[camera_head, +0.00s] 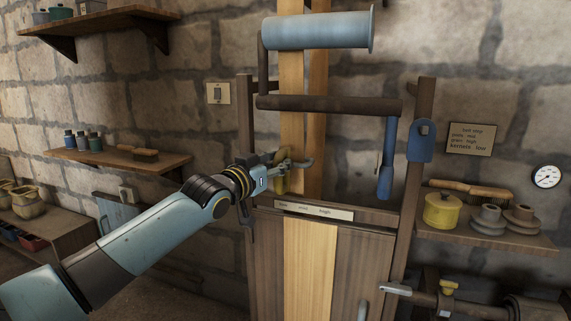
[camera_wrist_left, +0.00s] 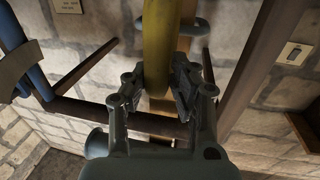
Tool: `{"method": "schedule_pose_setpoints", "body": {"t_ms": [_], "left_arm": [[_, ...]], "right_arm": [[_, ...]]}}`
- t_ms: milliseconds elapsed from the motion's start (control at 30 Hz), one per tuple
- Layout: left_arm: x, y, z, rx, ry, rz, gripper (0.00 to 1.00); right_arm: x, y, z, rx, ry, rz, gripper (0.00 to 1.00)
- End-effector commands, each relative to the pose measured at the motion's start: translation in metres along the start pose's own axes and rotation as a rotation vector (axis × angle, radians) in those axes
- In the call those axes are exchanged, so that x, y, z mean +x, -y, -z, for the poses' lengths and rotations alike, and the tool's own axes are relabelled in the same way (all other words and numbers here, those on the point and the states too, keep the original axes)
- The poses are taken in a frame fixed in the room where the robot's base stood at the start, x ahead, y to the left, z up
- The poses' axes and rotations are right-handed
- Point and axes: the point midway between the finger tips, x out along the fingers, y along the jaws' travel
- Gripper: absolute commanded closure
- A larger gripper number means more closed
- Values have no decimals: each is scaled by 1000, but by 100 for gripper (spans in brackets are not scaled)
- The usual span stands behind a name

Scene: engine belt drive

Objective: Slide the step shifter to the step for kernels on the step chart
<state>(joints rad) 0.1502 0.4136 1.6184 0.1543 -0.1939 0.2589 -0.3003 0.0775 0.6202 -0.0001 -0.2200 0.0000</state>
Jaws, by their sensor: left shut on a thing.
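The step shifter, a yellow upright handle (camera_head: 281,180) with a grey fork, stands in front of the tan belt (camera_head: 292,120). My left gripper (camera_head: 280,166) is shut on the yellow handle. In the left wrist view its fingers (camera_wrist_left: 158,85) lie on both sides of the yellow bar (camera_wrist_left: 158,35). A pale label strip (camera_head: 314,210) below reads low, mid and high from left to right; the handle is above its left end, near low. The step chart (camera_head: 471,139) hangs on the wall at right; its bottom line is for kernels and seems to read low. My right gripper is not in view.
A dark wooden frame post (camera_head: 413,180) and a blue lever (camera_head: 387,160) stand right of the belt. A grey drum (camera_head: 318,31) is above. A right shelf (camera_head: 490,238) holds a yellow pot (camera_head: 443,210) and stepped pulleys (camera_head: 488,219). A left shelf (camera_head: 120,160) holds small bottles and a brush.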

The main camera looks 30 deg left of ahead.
Motion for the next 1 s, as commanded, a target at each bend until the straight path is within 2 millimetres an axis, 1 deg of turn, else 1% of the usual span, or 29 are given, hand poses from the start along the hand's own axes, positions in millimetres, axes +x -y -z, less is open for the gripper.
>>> {"method": "schedule_pose_setpoints", "body": {"t_ms": [100, 133, 200, 300, 467, 567, 667, 767, 1000], "left_arm": [[0, 0, 0, 4, 0, 0, 100], [0, 0, 0, 4, 0, 0, 75], [0, 0, 0, 4, 0, 0, 66], [0, -1, 0, 3, -1, 0, 55], [0, -1, 0, 2, -1, 0, 55], [-1, -1, 0, 2, -1, 0, 55], [-6, -1, 0, 4, 0, 0, 55], [-19, -1, -1, 6, 1, -1, 55], [-66, 0, -2, 10, 3, -2, 55]], "right_arm": [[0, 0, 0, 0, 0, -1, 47], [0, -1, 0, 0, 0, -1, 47], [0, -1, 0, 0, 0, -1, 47], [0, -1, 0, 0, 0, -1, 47], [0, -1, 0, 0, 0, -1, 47], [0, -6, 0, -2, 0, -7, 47], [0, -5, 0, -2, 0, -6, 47], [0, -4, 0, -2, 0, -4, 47], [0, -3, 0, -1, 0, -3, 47]]}}
